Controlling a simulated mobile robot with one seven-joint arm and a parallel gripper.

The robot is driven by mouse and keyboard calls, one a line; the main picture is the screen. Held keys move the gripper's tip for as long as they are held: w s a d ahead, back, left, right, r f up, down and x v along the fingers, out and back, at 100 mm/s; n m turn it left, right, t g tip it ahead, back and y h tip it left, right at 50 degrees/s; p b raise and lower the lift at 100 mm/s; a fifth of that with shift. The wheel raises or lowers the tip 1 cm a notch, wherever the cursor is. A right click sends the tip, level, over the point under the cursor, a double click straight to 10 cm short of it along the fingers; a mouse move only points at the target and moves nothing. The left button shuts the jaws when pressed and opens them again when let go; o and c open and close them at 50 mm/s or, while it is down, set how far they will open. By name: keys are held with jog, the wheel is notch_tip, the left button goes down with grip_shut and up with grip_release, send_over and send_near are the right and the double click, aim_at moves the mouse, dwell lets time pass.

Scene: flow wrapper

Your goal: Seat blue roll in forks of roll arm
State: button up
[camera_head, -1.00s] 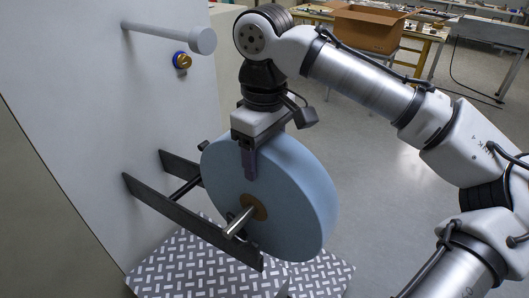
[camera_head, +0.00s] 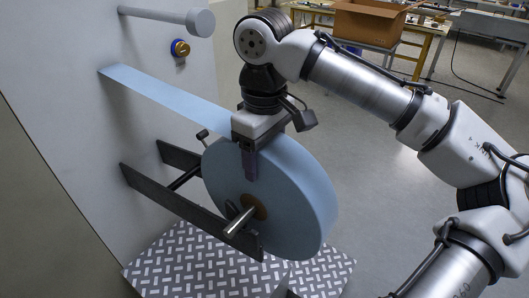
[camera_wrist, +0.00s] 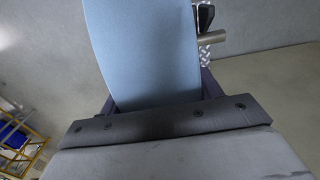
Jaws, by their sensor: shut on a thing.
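The blue roll (camera_head: 285,195) stands upright on edge, its brown core (camera_head: 255,205) on a metal shaft (camera_head: 238,221). The roll arm has two dark parallel plates (camera_head: 165,195) reaching out from the machine wall. The shaft's near end lies at the notched outer end of the near plate; the far end is hidden behind the roll. My gripper (camera_head: 250,165) is shut on the roll's upper rim, one finger down each side. The roll also fills the wrist view (camera_wrist: 145,50) between the fingers. A pale blue strip (camera_head: 165,92) runs from the roll's top to the wall.
A small knobbed part (camera_head: 201,135) shows beside the roll. A patterned plate (camera_head: 175,270) lies below. A cardboard box (camera_head: 370,22) is far behind.

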jog(key=o, duration=1.3)
jog(key=shift+r, duration=0.1)
jog(key=shift+o, duration=0.3)
